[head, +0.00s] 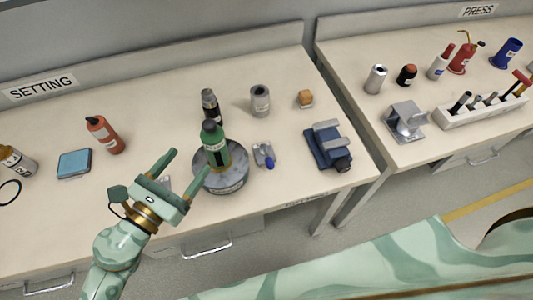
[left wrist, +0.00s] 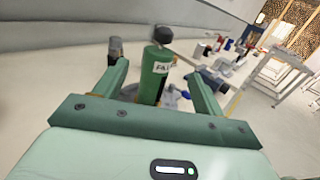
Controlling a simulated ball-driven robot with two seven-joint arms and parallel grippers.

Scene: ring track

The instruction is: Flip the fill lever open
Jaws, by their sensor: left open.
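A small grey metal fitting with a blue-tipped lever (head: 264,155) lies on the SETTING bench, just right of a round grey stand; it looks like the fill lever, though its exact position is too small to tell. A green bottle (head: 214,145) with a dark top stands upright on the round stand (head: 222,181). My left gripper (head: 188,165) is open and empty, left of the stand, its fingers pointing toward the bottle. In the left wrist view the green bottle (left wrist: 155,75) shows between and beyond the open fingers. My right gripper is not in view.
A black bottle (head: 211,104) and grey cylinder (head: 260,100) stand behind the lever. A red bottle (head: 104,135) and blue pad (head: 75,163) are left. A gap separates the PRESS bench.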

